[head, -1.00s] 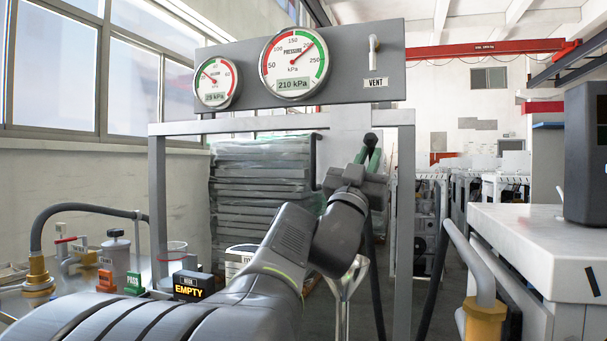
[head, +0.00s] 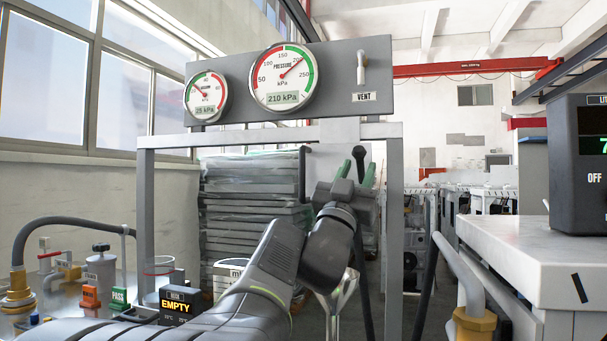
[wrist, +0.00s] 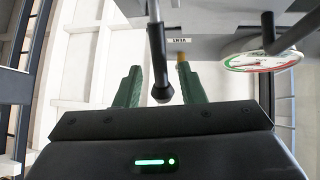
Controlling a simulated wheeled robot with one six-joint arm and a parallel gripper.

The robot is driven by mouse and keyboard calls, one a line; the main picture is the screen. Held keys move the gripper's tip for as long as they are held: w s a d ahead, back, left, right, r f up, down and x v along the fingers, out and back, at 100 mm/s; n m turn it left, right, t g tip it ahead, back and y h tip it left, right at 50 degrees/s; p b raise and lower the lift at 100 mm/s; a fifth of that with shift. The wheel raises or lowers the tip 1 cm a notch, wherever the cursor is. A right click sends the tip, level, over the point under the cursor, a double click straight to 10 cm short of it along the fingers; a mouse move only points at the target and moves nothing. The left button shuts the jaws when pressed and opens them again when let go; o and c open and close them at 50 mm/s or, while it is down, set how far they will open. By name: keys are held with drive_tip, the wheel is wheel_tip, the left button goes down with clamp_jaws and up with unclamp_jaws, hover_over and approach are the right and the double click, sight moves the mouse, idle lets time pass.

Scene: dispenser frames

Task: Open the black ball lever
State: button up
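In the wrist view, the black ball (wrist: 162,94) lies between the two spread fingers of my gripper (wrist: 160,72), with a gap showing on each side. The rod (wrist: 154,35) runs to the top edge there. I see no contact; the exact depth is hard to tell.
A grey panel (head: 327,85) with two gauges and a VENT handle (head: 361,68) stands above a metal frame (head: 146,215). A white-topped cabinet (head: 525,245) is at right.

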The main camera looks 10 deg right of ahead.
drive_tip(key=v, duration=1.3)
drive_tip(key=shift+s+a+f, duration=0.25)
drive_tip(key=x, duration=1.4)
